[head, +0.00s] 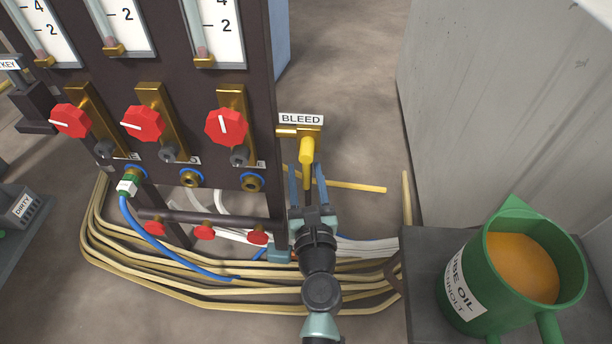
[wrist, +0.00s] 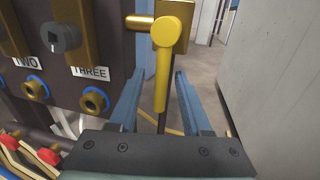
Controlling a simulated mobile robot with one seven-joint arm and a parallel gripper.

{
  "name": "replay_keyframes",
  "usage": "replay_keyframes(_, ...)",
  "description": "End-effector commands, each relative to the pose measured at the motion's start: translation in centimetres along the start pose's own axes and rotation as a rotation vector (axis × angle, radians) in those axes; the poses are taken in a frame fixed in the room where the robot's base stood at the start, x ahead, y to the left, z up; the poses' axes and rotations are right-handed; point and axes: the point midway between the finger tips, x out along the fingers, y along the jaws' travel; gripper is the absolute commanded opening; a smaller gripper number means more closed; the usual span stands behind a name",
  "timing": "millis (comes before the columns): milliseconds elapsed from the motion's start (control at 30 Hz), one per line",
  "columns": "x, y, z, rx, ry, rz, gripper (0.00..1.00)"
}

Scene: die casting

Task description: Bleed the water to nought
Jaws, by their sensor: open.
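The yellow bleed lever (head: 307,160) hangs downward from a brass valve (head: 308,132) under the BLEED label (head: 301,119), at the right side of the dark panel (head: 175,70). It also shows in the wrist view (wrist: 162,75), pointing down. My gripper (head: 307,172) is open, its two blue fingers one on each side of the lever's lower end, apart from it in the wrist view (wrist: 158,90). Three gauges (head: 212,30) stand at the panel's top, their lower parts in view. Three red knobs (head: 226,127) sit below them.
A blue hose (head: 150,232) with a green-and-white fitting (head: 128,185) is on the left port. Several tan pipes (head: 190,285) run low around the panel. A green oil can (head: 470,270) stands on a block at right. A grey wall (head: 490,100) rises at right.

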Motion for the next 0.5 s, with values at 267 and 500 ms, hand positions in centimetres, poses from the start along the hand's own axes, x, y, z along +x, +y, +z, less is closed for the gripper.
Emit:
replay_keyframes(267, -2.3, 0.0, -0.1, 0.001, 0.002, -0.001, 0.48)
replay_keyframes(500, -7.1, -0.1, -0.2, 0.001, 0.004, -0.003, 0.48)
